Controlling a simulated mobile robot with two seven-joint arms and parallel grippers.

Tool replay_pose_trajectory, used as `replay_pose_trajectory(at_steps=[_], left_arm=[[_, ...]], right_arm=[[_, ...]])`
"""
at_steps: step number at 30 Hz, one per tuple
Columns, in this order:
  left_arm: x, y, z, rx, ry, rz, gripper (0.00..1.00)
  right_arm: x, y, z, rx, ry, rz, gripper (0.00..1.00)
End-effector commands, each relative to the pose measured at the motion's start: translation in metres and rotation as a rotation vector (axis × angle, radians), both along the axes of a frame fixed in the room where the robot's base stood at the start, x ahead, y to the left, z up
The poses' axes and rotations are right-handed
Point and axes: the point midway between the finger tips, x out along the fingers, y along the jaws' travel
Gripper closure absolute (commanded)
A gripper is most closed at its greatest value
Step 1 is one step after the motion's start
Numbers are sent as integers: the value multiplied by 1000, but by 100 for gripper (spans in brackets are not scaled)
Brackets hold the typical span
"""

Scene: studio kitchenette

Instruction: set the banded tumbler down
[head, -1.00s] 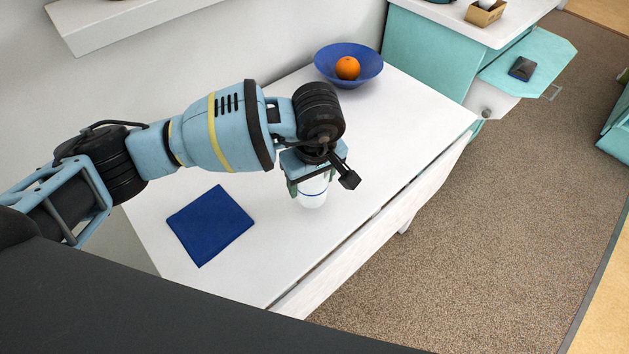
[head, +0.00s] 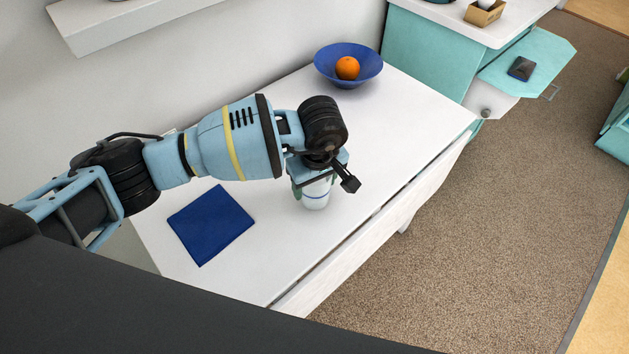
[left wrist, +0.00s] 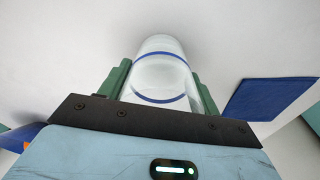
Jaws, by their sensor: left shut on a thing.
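The banded tumbler (head: 316,194) is a clear, whitish glass with blue bands. My left gripper (head: 313,186) is shut on it from above, over the white table (head: 390,130). In the left wrist view the tumbler (left wrist: 162,75) sits between the two green fingers of the left gripper (left wrist: 160,92). Its upper part is hidden by the gripper in the head view. I cannot tell whether its base touches the table or hangs just above it. My right gripper is not in view.
A blue folded cloth (head: 210,225) lies on the table left of the tumbler. A blue bowl (head: 330,73) with an orange (head: 347,68) stands at the back. The table is clear around the tumbler. A wall shelf (head: 100,30) hangs at upper left.

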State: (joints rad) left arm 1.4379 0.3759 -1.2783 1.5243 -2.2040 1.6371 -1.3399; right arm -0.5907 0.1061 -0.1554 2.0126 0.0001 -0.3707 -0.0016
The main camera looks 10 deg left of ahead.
Motion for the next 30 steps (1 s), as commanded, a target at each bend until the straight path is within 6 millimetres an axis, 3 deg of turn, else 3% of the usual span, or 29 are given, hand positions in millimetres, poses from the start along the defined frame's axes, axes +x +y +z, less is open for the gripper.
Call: replay_pose_trajectory(at_steps=[3,4,9,20,23,30], left_arm=[[0,0,-3,0,0,0,65],[0,0,-4,0,0,0,36],[0,0,-3,0,0,0,15],[0,0,3,0,-1,0,15],[0,-1,14,0,-4,-1,15],[-4,-5,61,-2,-5,-2,15]], right_arm=[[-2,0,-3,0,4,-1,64],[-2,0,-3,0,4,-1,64],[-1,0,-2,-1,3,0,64],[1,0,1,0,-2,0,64],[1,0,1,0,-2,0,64],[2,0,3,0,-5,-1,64]])
